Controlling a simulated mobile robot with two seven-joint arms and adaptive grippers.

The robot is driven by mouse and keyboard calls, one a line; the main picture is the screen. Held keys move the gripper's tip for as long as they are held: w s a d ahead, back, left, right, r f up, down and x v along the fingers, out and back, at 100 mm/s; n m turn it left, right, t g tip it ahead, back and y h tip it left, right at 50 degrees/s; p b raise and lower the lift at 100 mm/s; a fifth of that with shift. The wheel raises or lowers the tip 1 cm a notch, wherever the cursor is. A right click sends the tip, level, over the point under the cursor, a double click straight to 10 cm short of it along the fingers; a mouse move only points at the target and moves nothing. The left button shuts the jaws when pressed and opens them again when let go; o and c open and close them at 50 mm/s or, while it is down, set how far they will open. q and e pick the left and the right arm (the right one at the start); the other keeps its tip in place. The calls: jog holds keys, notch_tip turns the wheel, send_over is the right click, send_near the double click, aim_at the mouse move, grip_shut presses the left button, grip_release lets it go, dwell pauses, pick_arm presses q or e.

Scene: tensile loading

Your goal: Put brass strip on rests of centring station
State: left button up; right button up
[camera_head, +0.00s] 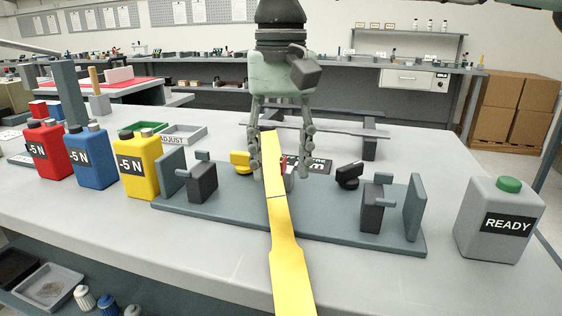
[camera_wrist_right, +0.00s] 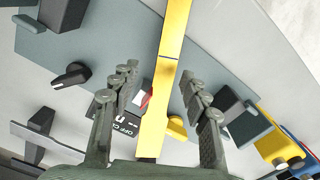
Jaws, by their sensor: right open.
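The yellow brass strip (camera_head: 289,275) runs lengthwise from between my right gripper's fingers toward the front edge. It lies crosswise over the middle of a grey-green base plate (camera_head: 330,228), apparently the centring station. Dark blocks with pegs, a left block (camera_head: 202,183) and a right block (camera_head: 371,208), look like its rests. My right gripper (camera_head: 281,176) points down over the plate, fingers apart on either side of the strip. In the right wrist view the strip (camera_wrist_right: 172,45) passes between the open fingers (camera_wrist_right: 159,70) with gaps both sides. Its height above the plate is unclear. My left gripper is not in view.
A yellow knob (camera_head: 240,161) and black knob (camera_head: 349,175) stand on the plate. Red (camera_head: 46,150), blue (camera_head: 90,158) and yellow (camera_head: 138,165) "-5 N" containers are left; a grey READY container (camera_head: 497,222) is right. Behind is a low rack (camera_head: 370,148).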

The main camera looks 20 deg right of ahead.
aim_at(280, 190)
notch_tip(280, 190, up, 12)
dwell(0.3)
jog(key=shift+a, duration=0.1)
dwell(0.3)
